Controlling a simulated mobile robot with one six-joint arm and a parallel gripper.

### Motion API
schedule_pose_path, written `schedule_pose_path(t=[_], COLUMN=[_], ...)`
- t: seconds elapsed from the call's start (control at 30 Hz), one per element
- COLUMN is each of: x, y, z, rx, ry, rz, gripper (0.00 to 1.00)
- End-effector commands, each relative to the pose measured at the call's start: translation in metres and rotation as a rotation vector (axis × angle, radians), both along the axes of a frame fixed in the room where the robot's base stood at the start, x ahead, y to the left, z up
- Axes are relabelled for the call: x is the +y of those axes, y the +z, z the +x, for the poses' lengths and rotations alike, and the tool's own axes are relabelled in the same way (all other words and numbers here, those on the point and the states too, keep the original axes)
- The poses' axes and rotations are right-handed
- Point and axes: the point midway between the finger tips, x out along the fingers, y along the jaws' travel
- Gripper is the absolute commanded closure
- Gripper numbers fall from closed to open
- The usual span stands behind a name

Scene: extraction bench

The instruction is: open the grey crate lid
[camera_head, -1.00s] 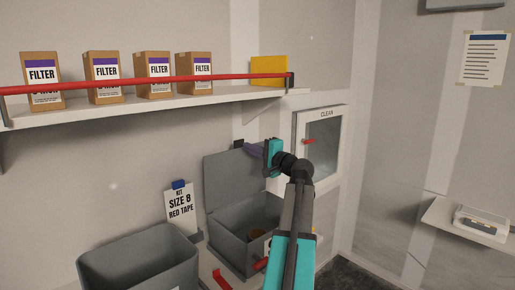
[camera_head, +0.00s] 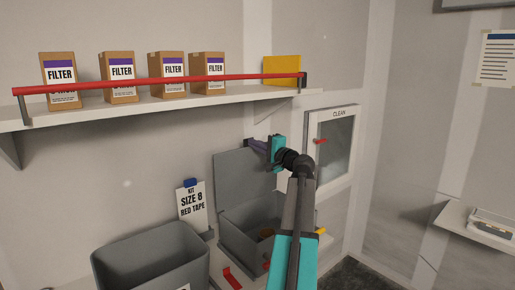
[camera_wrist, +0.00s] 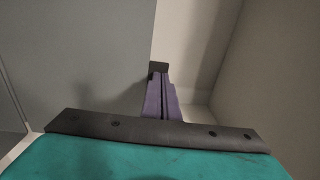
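The grey crate (camera_head: 237,232) stands on the bench below my arm. Its lid (camera_head: 236,178) stands open, close to upright near the wall, and also fills the left of the wrist view (camera_wrist: 85,60). A small dark block (camera_head: 249,143) sits at the lid's top edge; it also shows at my fingertips in the wrist view (camera_wrist: 158,67). My gripper (camera_head: 254,146) has its purple fingers close together at this block. I cannot tell whether the block is between them. My arm hides the crate's right part. Something brown lies inside the crate.
A shelf (camera_head: 150,106) with filter boxes and a red rail (camera_head: 160,83) hangs above. A "clean" cabinet (camera_head: 331,148) is close right of my gripper.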

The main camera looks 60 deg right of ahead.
Motion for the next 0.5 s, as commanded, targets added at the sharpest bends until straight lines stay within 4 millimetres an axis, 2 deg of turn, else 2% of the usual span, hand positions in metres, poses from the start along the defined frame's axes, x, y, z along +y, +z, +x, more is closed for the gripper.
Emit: schedule_pose_path(t=[0.3,0.5], x=[-0.013,-0.015], y=[0.001,0.003], z=[0.037,0.045], rx=[-0.002,-0.002], ry=[0.001,0.000], rz=[-0.001,-0.002], gripper=[1.00,1.00])
